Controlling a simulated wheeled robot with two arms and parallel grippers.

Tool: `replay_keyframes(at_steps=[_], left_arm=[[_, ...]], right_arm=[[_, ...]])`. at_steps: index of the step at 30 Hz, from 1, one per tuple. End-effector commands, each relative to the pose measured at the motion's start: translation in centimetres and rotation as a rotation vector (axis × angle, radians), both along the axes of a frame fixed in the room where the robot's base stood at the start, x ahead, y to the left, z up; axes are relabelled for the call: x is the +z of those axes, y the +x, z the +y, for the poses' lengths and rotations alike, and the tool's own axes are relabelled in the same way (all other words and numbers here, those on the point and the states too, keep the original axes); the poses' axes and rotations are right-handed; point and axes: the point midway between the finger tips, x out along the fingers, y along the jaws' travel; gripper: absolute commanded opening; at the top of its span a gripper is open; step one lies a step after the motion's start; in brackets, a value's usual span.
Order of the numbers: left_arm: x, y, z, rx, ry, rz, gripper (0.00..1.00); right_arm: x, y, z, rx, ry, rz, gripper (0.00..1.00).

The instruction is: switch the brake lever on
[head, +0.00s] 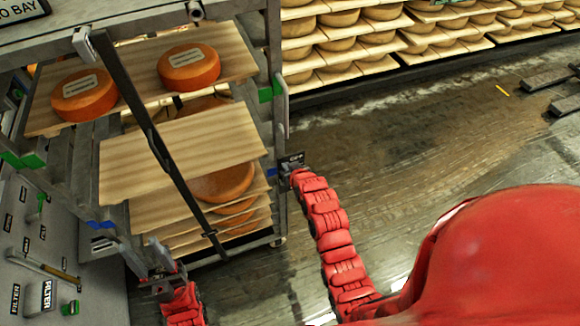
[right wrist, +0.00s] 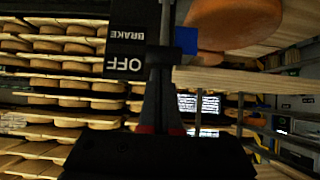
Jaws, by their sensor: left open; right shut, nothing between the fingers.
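The brake's black plate (head: 291,158) is at the right front post of the cheese rack in the head view. The lever itself cannot be told apart clearly from the dark parts there. My right gripper (head: 287,174) is shut and empty, right by the plate; its fingertips (right wrist: 160,62) overlap the plate's edge in the wrist view. I cannot tell whether they touch it. My left gripper (head: 163,278) is open, low at the rack's front left.
The rack holds wooden boards (head: 185,150) and orange cheese wheels (head: 189,68). A dark diagonal bar (head: 150,130) crosses its front. A grey panel (head: 45,215) with filter labels stands at left. Shelves of cheese (head: 350,45) line the back.

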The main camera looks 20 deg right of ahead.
Motion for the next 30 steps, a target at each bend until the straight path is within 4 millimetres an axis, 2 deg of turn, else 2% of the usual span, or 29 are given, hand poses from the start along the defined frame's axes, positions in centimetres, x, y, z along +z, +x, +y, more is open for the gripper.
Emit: replay_keyframes(at_steps=[17,30], left_arm=[[0.2,0.0,0.0,0.0,0.0,0.0,0.44],[-1.9,0.0,0.0,0.0,0.0,0.0,0.44]], right_arm=[[-0.5,0.5,0.0,-0.001,-0.001,-0.002,0.0],[-1.0,-0.5,0.0,0.0,0.001,-0.072,0.0]])
